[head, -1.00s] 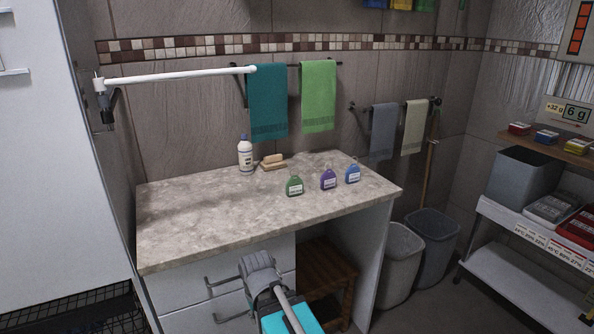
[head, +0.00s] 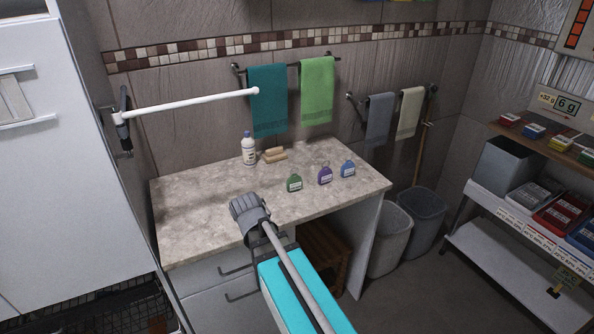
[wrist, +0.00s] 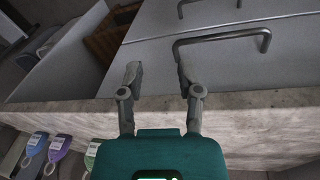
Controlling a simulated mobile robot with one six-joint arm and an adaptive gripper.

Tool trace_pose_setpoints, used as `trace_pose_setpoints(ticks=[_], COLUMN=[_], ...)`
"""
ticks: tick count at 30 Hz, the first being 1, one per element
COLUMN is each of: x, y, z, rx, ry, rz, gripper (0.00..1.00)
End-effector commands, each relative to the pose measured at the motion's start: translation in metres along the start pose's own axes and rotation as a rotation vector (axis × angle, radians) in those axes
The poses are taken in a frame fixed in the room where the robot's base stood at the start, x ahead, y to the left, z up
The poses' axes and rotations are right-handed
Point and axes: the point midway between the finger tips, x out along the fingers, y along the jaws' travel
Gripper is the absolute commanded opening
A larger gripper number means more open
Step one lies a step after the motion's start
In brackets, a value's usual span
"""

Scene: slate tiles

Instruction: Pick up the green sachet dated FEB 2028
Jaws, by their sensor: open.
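The green sachet (head: 294,184) stands on the stone countertop, left of a purple sachet (head: 325,176) and a blue sachet (head: 348,169). Each has a white label, too small to read a date. My gripper (head: 243,205) is open and empty near the counter's front edge, to the left of and nearer than the green sachet. In the wrist view my open fingers (wrist: 158,72) show against the drawer fronts and counter edge. The green sachet (wrist: 92,153) is partly hidden beside the gripper body there, with the purple sachet (wrist: 59,147) and blue sachet (wrist: 34,146) further left.
A white bottle (head: 249,149) and wooden brushes (head: 275,154) stand at the back of the countertop (head: 200,205). A white rail (head: 190,104) juts out at left. Drawer handles (head: 240,290) protrude below the counter. Bins (head: 391,240) stand at right. The counter's left half is clear.

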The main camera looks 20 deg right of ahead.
Motion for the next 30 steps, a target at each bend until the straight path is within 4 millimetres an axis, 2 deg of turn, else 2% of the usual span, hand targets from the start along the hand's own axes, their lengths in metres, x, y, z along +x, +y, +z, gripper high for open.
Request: trace_pose_setpoints(ticks=[1, 3, 13, 24, 30], x=[-0.015, -0.023, -0.042, -0.084, -0.104], y=[0.004, 0.011, 0.043, 0.067, 0.071], z=[-0.013, -0.028, -0.096, -0.182, -0.210], rx=[0.038, 0.111, 0.483, 0.937, 1.080], ry=[0.010, 0.031, 0.207, 0.619, 0.809], rz=[0.030, 0.087, 0.350, 0.577, 0.611], gripper=[0.46, 0.46, 0.46, 0.46, 0.46])
